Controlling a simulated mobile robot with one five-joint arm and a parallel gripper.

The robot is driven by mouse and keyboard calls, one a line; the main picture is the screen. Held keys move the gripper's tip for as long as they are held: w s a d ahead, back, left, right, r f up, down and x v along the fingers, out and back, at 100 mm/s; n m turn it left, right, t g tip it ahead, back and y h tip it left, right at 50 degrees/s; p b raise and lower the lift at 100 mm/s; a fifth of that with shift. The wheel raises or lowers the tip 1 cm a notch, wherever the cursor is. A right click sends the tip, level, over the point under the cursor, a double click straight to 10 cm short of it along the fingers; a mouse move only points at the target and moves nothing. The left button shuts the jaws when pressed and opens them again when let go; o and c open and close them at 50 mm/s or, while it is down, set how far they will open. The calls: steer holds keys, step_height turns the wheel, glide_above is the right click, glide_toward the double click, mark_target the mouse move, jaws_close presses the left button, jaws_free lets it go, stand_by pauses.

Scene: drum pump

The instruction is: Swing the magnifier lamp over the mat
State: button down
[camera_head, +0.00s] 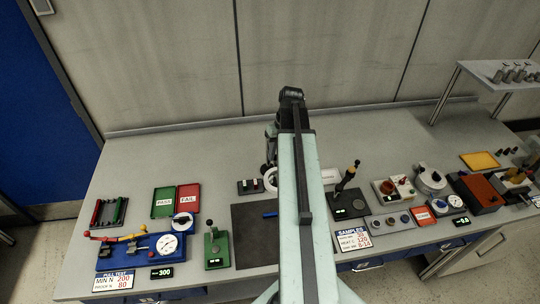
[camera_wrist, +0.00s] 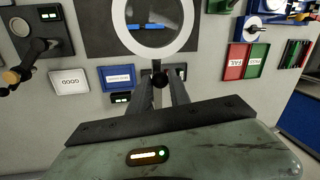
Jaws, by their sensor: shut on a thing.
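The magnifier lamp shows as a white ring (camera_wrist: 155,38) at the top middle of the wrist view, with a dark round knob (camera_wrist: 158,80) at its near edge. My gripper (camera_wrist: 163,76) is shut on this knob. In the head view, part of the white ring (camera_head: 270,180) shows just left of my arm, near the back edge of the dark mat (camera_head: 250,243). The mat (camera_wrist: 100,38) lies behind the ring in the wrist view, and a blue piece on it shows through the lens. My arm hides the lamp's stand and part of the mat.
A green lever press (camera_head: 216,248) and a blue pull-test fixture (camera_head: 140,250) stand left of the mat. A black lever stand (camera_head: 348,204) is to its right. Green PASS (camera_head: 162,202) and red FAIL (camera_head: 188,198) trays lie left of the lamp.

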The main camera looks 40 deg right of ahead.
steer(key=shift+w+d, duration=0.1)
steer(key=shift+d, duration=0.05)
steer(key=c, duration=1.2)
jaws_free()
steer(key=shift+c, duration=0.2)
step_height(320, 180, up, 8)
steer(key=d+p, duration=0.1)
steer(key=p, duration=0.6)
steer(key=shift+s+d+f+p, duration=0.15)
steer(key=shift+s+d+p, duration=0.05)
steer(key=shift+s+p, duration=0.15)
